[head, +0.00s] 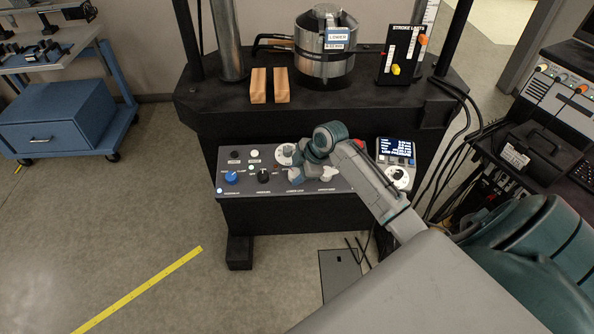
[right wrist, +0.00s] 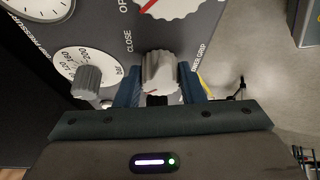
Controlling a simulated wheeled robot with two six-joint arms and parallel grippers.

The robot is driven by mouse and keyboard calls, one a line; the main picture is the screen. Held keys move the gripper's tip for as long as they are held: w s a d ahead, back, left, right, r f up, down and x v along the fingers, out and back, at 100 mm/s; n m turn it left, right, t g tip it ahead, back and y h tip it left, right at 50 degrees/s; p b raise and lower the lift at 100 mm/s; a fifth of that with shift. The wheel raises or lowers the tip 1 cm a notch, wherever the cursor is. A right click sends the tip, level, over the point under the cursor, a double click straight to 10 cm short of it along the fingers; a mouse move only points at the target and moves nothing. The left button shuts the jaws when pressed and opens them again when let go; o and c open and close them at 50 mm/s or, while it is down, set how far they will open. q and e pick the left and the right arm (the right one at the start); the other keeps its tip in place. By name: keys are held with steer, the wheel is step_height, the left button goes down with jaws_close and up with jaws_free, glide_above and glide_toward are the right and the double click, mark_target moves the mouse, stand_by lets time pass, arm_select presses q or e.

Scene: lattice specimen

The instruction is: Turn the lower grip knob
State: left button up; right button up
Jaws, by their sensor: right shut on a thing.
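The lower grip knob (right wrist: 160,72) is a pale grey ribbed knob on the dark control panel (head: 240,160). In the right wrist view it sits between the two blue fingers of my right gripper (right wrist: 160,88), which is shut on it from both sides. The words CLOSE and part of a GRIP label show beside it. In the head view my right gripper (head: 308,170) reaches the right part of the panel, and its wrist hides part of the panel. My left gripper is not in view.
A grey knob on a white numbered dial (right wrist: 85,75) is close beside the gripped knob. The panel also has a blue knob (head: 231,178) and a black knob (head: 264,176). A lit display unit (head: 396,150) stands at right. Two wooden blocks (head: 269,86) rest above.

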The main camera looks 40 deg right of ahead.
steer(key=shift+s+r+m+p, duration=0.1)
steer(key=shift+r+m+p, duration=0.05)
steer(key=shift+m+p, duration=0.5)
steer(key=m+t+h+p, duration=0.1)
steer(key=m+p, duration=0.2)
steer(key=m+t+h+p, duration=0.1)
steer(key=m+p, duration=0.1)
steer(key=m, duration=0.1)
steer(key=m+h+p, duration=0.1)
steer(key=m+p, duration=0.2)
steer(key=shift+s+a+t+p, duration=0.15)
steer(key=shift+a+t+p, duration=0.15)
steer(key=shift+t+p, duration=0.1)
steer(key=m+h+p, duration=0.2)
steer(key=m, duration=0.2)
steer(key=shift+a, duration=0.1)
steer(key=shift+f+m+h+p, duration=0.25)
steer(key=shift+m+h+p, duration=0.5)
steer(key=shift+m, duration=0.9)
steer(key=o, duration=1)
steer(key=shift+a+r, duration=0.1)
